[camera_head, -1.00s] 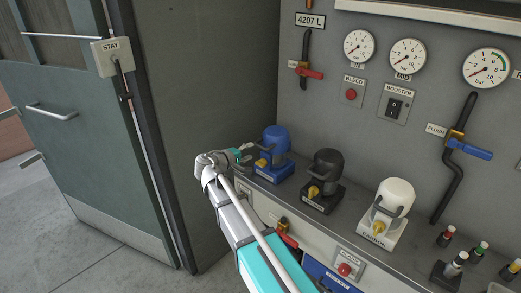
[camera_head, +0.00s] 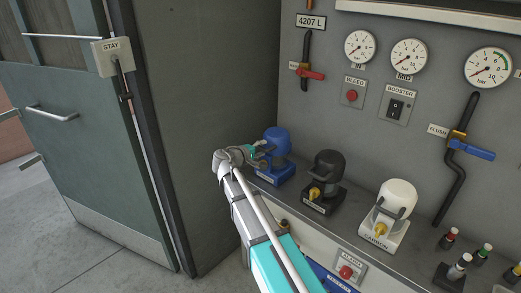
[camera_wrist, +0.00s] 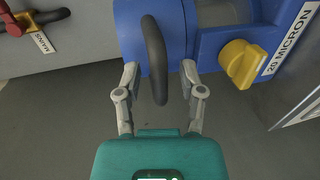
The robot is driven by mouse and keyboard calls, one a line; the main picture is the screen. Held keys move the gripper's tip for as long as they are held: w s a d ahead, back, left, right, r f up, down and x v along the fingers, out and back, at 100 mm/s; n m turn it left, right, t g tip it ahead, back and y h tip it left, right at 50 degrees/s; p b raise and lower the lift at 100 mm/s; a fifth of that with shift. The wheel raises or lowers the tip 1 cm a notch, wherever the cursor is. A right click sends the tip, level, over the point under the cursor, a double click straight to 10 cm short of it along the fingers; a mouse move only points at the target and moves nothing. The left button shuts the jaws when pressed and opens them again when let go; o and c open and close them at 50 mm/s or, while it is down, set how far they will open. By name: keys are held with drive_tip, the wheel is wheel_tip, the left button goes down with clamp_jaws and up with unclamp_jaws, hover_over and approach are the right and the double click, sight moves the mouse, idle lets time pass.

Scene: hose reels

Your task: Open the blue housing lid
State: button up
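The blue housing has a domed blue lid (camera_head: 277,137) and a blue base (camera_head: 272,178); it stands at the left end of the counter in the head view. In the wrist view the blue lid (camera_wrist: 178,20) is at the top centre, with a black curved handle (camera_wrist: 157,60). The yellow knob (camera_wrist: 242,63) and the "20 MICRON" label are on the blue base to the right. My gripper (camera_wrist: 159,68) is open, with one finger on each side of the handle. Whether the fingers touch the handle cannot be told. In the head view my gripper (camera_head: 262,150) partly covers the housing.
A black housing (camera_head: 326,170) and a white housing (camera_head: 393,205) stand to the right on the same counter (camera_head: 352,212). Gauges, valves and a booster switch (camera_head: 396,106) are on the wall behind. A green door (camera_head: 85,150) stands at the left.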

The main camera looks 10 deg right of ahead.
clamp_jaws()
drive_tip(key=shift+a, duration=0.25)
drive_tip(key=shift+d, duration=0.15)
drive_tip(key=shift+r, duration=0.15)
